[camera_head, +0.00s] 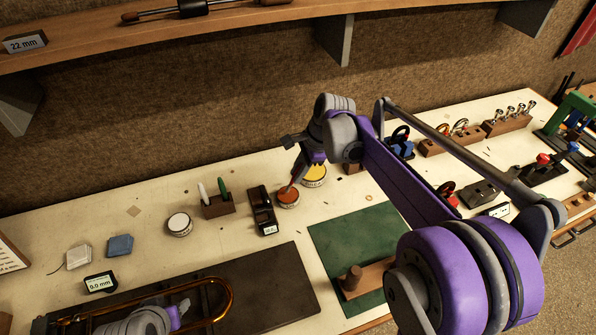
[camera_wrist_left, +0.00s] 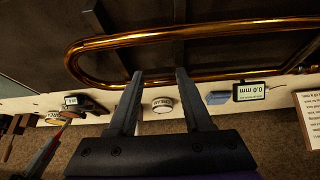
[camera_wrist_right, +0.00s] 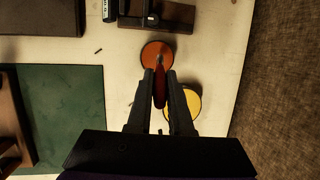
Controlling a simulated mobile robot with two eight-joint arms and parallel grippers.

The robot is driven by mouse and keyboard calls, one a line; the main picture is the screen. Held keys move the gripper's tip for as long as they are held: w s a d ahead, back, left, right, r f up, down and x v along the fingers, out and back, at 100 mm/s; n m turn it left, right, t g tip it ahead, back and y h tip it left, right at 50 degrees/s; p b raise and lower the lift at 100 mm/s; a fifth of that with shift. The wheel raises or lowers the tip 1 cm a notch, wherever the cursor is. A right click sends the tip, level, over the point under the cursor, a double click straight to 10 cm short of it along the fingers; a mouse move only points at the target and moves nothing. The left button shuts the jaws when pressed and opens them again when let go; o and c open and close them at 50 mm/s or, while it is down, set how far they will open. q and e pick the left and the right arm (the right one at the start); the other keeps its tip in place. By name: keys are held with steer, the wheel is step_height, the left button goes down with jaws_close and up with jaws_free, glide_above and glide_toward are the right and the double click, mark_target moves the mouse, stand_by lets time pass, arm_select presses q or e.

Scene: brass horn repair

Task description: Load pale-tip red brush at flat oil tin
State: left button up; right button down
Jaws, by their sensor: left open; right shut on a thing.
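My right gripper (camera_head: 293,178) is shut on a red brush (camera_wrist_right: 160,92) and holds it tip-down. In the right wrist view the brush's pale tip lies over the orange-red face of a round tin (camera_wrist_right: 157,50), which also shows in the head view (camera_head: 288,200). I cannot tell whether the tip touches it. A yellow-faced tin (camera_head: 316,178) stands just behind and to the right, partly hidden by the gripper. A white-topped tin (camera_head: 179,223) stands farther left. My left gripper (camera_wrist_left: 160,73) is open and empty near the brass slide tube (camera_wrist_left: 200,38).
A wooden block with a white and a green pen-like tool (camera_head: 219,206) and a black labelled holder (camera_head: 264,215) stand left of the tins. A green mat (camera_head: 335,238) lies in front. A shelf (camera_head: 250,22) overhangs the back.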

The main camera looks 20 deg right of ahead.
arm_select(q)
steer(key=shift+s+f+b, duration=0.25)
steer(key=shift+f+b, duration=0.1)
steer(key=shift+f, duration=0.2)
arm_select(e)
steer(key=shift+f, duration=0.65)
stand_by(1.0)
steer(key=shift+r+p, duration=1.5)
steer(key=shift+r, duration=2.05)
arm_select(q)
steer(key=r, duration=0.1)
steer(key=w+r, duration=0.1)
steer(key=r, duration=0.1)
steer(key=w+r, duration=0.1)
steer(key=shift+w+r, duration=0.15)
steer(key=shift+r, duration=0.05)
arm_select(e)
steer(key=shift+f, duration=0.1)
